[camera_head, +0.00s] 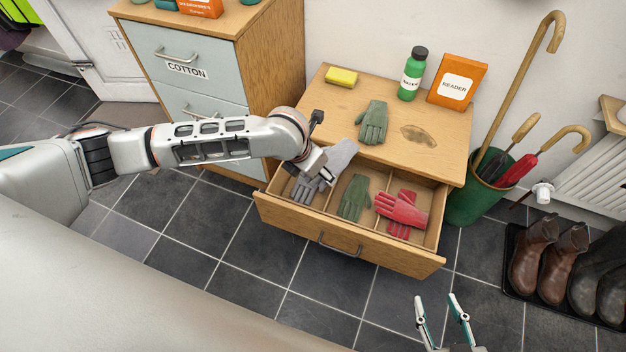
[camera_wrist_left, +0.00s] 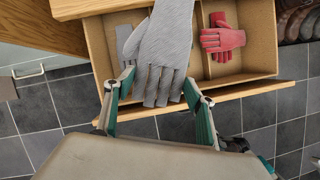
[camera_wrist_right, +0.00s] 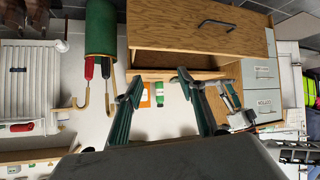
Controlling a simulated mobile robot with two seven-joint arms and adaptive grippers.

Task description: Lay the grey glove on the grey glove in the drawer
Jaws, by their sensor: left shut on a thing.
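My left gripper (camera_head: 325,172) is shut on a grey glove (camera_head: 341,156) and holds it over the left part of the open drawer (camera_head: 352,244). In the left wrist view the held grey glove (camera_wrist_left: 168,40) hangs between the fingertips with its fingers towards me. Another grey glove (camera_head: 304,188) lies in the drawer's left compartment, partly hidden by the gripper. It also shows in the left wrist view (camera_wrist_left: 124,34), mostly covered by the held glove. I cannot tell whether the two gloves touch. My right gripper (camera_head: 443,312) is open and empty, in front of the drawer.
A green glove (camera_head: 354,197) lies in the middle compartment and red gloves (camera_head: 402,212) in the right one. An umbrella stand (camera_head: 472,201) stands right.

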